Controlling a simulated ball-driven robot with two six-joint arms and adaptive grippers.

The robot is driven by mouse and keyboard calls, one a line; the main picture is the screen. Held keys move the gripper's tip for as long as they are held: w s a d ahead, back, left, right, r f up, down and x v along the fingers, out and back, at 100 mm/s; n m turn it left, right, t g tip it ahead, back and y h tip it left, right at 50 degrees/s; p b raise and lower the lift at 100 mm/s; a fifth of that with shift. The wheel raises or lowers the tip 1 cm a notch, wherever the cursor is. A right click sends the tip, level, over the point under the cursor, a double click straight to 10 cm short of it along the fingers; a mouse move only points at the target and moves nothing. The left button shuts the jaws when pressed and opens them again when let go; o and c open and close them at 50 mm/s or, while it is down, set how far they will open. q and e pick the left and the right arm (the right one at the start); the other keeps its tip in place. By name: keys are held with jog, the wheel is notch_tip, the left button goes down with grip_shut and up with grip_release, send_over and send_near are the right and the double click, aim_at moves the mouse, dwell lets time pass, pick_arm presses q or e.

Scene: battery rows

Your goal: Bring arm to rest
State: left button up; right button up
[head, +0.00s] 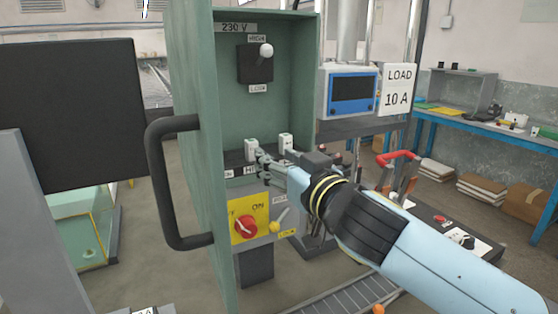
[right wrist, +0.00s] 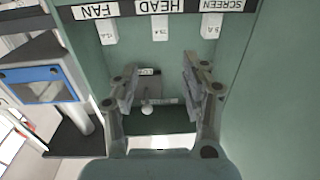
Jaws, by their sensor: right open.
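My right arm (head: 440,250) reaches in from the lower right. Its gripper (head: 262,167) is in front of the lower part of an open green cabinet (head: 195,160). In the right wrist view the two fingers of this gripper (right wrist: 160,88) stand apart with nothing between them. Beyond them is a lever with a white knob (right wrist: 147,109). White labelled blocks marked FAN (right wrist: 109,32), HEAD (right wrist: 160,27) and SCREEN (right wrist: 210,25) sit in a row, upside down in that view. In the head view the gripper partly covers the row. My left gripper is not in view.
A yellow panel with a red knob (head: 244,226) lies below the gripper. A black handle (head: 160,185) projects at the cabinet's left. A blue-framed meter (head: 352,93) and a LOAD 10 A sign (head: 397,90) stand to the right. A blue bench (head: 460,130) is farther back.

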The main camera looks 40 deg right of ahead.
dwell(0.5)
jog(key=s+f+g, duration=0.7)
jog(key=s+f, duration=0.3)
jog(key=s+a+f+n+g+y, duration=0.1)
jog(key=s+a+f+n+g, duration=0.2)
jog(key=s, duration=0.4)
jog(key=s+a+f+g+y, duration=0.2)
jog(key=s+a+f+g, duration=0.15)
jog(key=s, duration=0.35)
notch_tip(320, 180, down, 35)
jog(key=s+d+g+b, duration=0.2)
jog(key=d+b, duration=0.1)
jog(key=b, duration=0.4)
jog(key=s+f+g+b, duration=0.1)
jog(key=s+f+b, duration=0.3)
jog(key=s+f, duration=1.3)
jog(key=shift+s+d+f, duration=0.3)
jog(key=shift+s+f, duration=0.05)
jog(key=shift+f, duration=0.35)
